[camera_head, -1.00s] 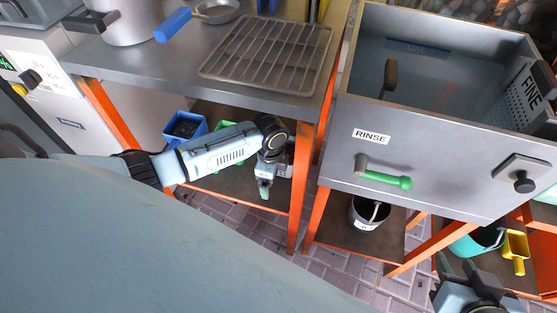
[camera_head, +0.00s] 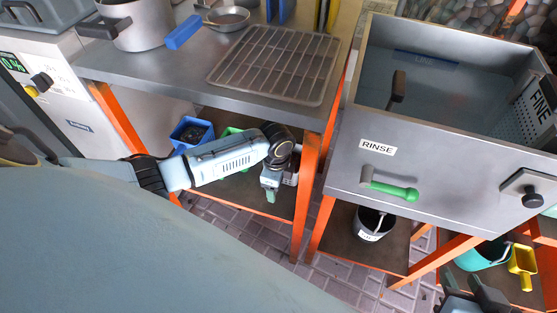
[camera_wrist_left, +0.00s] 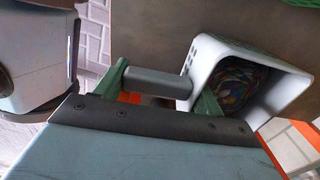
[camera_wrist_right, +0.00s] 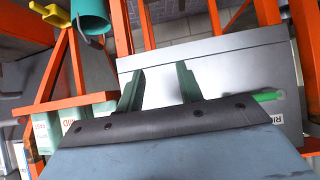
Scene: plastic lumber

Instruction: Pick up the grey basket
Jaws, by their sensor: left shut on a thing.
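The grey basket (camera_wrist_left: 245,82) shows in the left wrist view as a light grey box with holes in its side and tangled coloured stuff inside. Its grey bar handle (camera_wrist_left: 155,83) lies between the green fingers of my left gripper (camera_wrist_left: 160,88), which is shut on it. In the head view my left gripper (camera_head: 271,190) is at the lower shelf under the worktop, and it and the arm hide most of the basket (camera_head: 291,168). I cannot tell whether the basket touches the shelf. My right gripper (camera_wrist_right: 160,88) is open and empty, near the rinse sink's front.
The worktop (camera_head: 150,70) overhangs the lower shelf (camera_head: 245,190), with an orange leg (camera_head: 304,200) right of my left gripper. A blue bin (camera_head: 192,132) and a green bin (camera_head: 231,133) stand on the shelf. The rinse sink (camera_head: 440,185) and a dark bucket (camera_head: 371,222) are to the right.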

